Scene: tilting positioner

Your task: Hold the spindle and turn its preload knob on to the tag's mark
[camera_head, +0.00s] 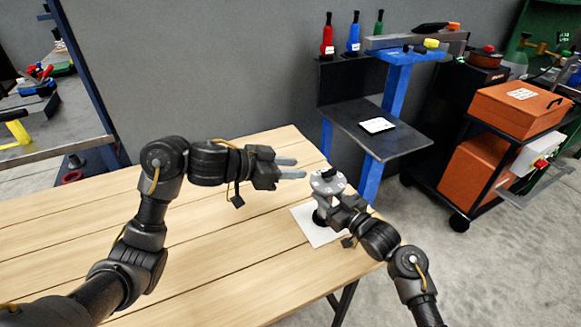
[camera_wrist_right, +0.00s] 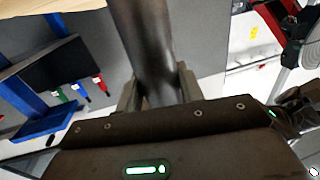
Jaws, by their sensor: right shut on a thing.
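The spindle stands upright near the table's right end, with a pale round disc (camera_head: 328,183) at its top and a small dark knob (camera_head: 327,173) above the disc. Marks on the disc are too small to read. My right gripper (camera_head: 332,206) is shut on the spindle's body below the disc. In the right wrist view the dark, smooth spindle body (camera_wrist_right: 147,45) rises between the two fingers. My left gripper (camera_head: 303,168) is open and empty, its two fingers pointing right, just left of the knob and apart from it.
A white sheet (camera_head: 306,226) lies under the spindle on the wooden table (camera_head: 200,270). The table's left and middle are clear. Behind stands a blue-framed stand with a dark shelf (camera_head: 400,138) holding a white card (camera_head: 377,125). An orange toolbox (camera_head: 515,108) sits on a cart at right.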

